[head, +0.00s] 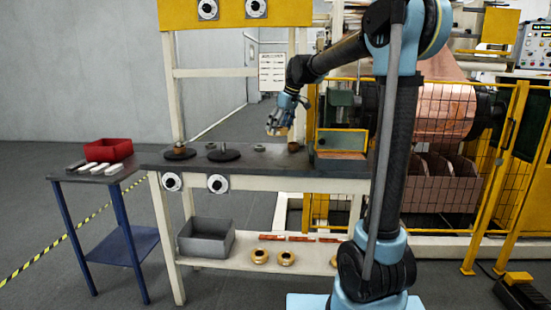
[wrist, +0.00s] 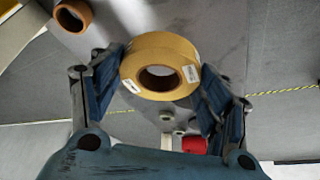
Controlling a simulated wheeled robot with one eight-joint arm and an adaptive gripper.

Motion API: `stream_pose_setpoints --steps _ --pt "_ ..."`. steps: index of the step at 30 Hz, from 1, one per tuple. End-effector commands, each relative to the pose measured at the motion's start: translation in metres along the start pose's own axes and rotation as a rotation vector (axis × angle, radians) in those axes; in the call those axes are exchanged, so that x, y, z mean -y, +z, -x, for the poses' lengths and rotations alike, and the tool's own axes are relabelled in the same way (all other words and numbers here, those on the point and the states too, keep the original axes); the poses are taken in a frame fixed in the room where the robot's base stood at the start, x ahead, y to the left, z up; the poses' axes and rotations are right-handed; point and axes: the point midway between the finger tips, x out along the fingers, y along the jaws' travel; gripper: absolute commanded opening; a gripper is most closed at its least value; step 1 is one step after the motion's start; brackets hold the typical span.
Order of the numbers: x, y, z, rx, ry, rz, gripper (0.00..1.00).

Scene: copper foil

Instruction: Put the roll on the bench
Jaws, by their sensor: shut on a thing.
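The roll (wrist: 160,52) is a tan ring with a dark hollow core and small white labels, seen between my fingers in the wrist view. My gripper (wrist: 160,88) is shut on it, with a blue finger on either side. In the head view my gripper (head: 277,122) hangs over the back part of the bench (head: 270,165), and the roll is mostly hidden by the fingers there. The bench has a dark grey top on a cream frame. The roll appears to be above the top; the exact gap is hard to tell.
A small brown roll (head: 294,146) stands on the bench right of my gripper. Dark discs (head: 223,155) lie to the left, and a green machine (head: 340,135) stands to the right. A red bin (head: 108,149) sits on a blue side table. Gold rolls (head: 286,258) lie on the lower shelf.

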Motion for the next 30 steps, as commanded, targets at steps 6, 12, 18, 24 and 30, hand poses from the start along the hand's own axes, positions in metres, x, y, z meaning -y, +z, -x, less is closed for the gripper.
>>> stream_pose_setpoints --steps 6,12,18,24,30 --pt "-0.008 0.007 0.001 0.0 0.005 -0.012 0.45" --pt "-0.007 0.019 -0.009 0.0 0.005 -0.013 0.45" --pt "-0.008 0.031 -0.038 0.0 0.005 -0.014 0.45" --pt "-0.008 0.039 -0.057 0.0 0.005 -0.013 0.45" --pt "-0.008 0.044 -0.07 0.0 0.005 -0.013 0.45"
